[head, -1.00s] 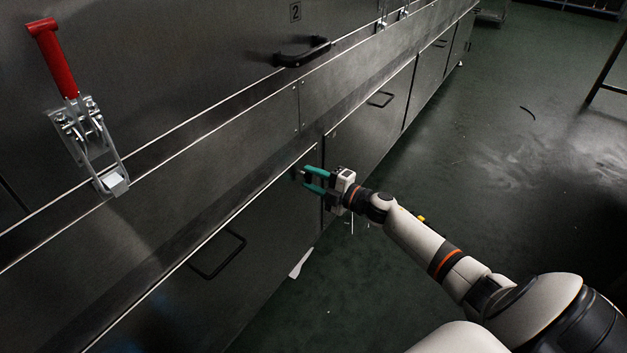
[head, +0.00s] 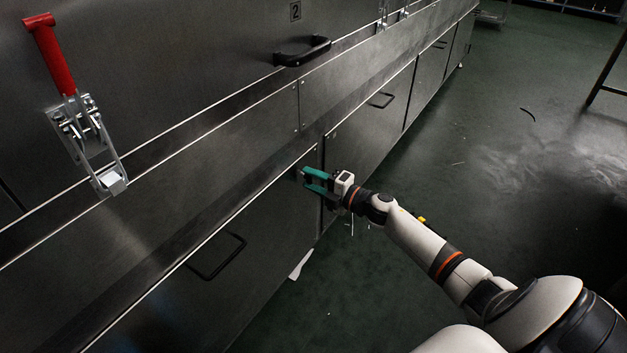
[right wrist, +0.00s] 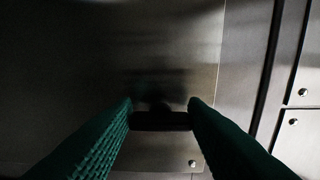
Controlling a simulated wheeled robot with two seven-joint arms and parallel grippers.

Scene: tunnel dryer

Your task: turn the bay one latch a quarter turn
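The bay one latch seems to be the small dark horizontal bar (right wrist: 160,121) on the metal panel in the right wrist view. It spans the space between the teal fingertips of my right gripper (right wrist: 160,112). Whether the fingers press on its ends or stand just in front of it is unclear. In the head view my right gripper (head: 308,179) is at the lower door front (head: 262,226), near its upper right corner, with its two fingers apart. There the latch is mostly hidden by the fingertips. My left gripper is not in view.
A red-handled toggle clamp (head: 60,75) stands out at upper left. Black handles show on the upper panel (head: 303,53) and the lower door (head: 218,256). More lower doors (head: 372,122) run rightward. The dark green floor (head: 480,130) is mostly clear, with a white scrap (head: 299,265) below.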

